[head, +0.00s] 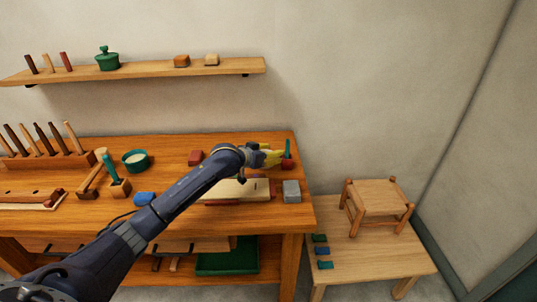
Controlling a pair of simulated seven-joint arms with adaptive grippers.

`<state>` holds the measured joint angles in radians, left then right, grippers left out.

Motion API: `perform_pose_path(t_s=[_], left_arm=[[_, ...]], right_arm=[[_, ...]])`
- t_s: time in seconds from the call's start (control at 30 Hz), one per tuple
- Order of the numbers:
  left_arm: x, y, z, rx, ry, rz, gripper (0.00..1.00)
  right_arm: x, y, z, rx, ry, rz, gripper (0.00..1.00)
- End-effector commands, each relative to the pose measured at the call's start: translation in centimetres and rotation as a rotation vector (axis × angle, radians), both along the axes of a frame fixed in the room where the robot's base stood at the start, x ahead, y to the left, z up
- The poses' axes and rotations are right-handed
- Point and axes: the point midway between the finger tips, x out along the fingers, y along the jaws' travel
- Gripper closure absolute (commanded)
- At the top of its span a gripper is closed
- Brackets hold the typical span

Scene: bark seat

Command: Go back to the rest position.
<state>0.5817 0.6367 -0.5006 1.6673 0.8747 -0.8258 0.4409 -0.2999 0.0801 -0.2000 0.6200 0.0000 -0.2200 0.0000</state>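My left gripper (275,156), with yellow fingers, is over the right part of the wooden workbench (170,215). My dark arm reaches it from the lower left. My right gripper is not in view.
A grey block (291,191) and a pale board (240,190) lie below the gripper. A blue object (144,198), a green bowl (136,160) and a tool rack (50,158) are further left. A shelf (140,71) hangs above. A small stool (378,197) stands on the low table at right.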

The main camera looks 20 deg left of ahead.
Motion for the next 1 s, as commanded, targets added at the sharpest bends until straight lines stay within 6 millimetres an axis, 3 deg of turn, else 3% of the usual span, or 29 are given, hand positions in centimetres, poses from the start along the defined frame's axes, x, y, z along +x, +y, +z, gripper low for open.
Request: perform_pose_path(t_s=[0.23,0.67,0.87,1.0], left_arm=[[-1.6,0.6,0.7,0.000,0.001,0.000,0.62],[-1.7,0.6,1.1,0.001,-0.004,0.001,0.62],[-0.5,0.4,5.2,0.035,-0.054,0.024,0.62],[0.4,0.2,9.2,0.064,-0.105,0.055,0.62]], right_arm=[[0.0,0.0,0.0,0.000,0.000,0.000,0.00],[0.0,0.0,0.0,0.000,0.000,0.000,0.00],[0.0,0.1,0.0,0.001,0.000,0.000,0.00],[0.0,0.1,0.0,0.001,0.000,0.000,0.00]])
